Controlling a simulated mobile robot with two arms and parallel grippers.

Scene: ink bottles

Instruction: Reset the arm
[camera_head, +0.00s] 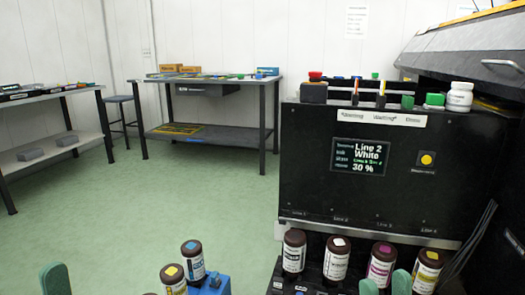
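My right gripper (385,284) shows at the bottom edge as two green fingertips, set apart with no object visible between their tips. It is in front of a dark ink bottle with a magenta label (381,265). My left gripper (56,279) shows only as a green fingertip at the bottom left corner, so its opening is hidden.
The black machine (310,150) has a screen reading "Line 2 White 30 %". A white jar (459,97) sits on the machine. Tables stand behind; green floor (130,215) is clear.

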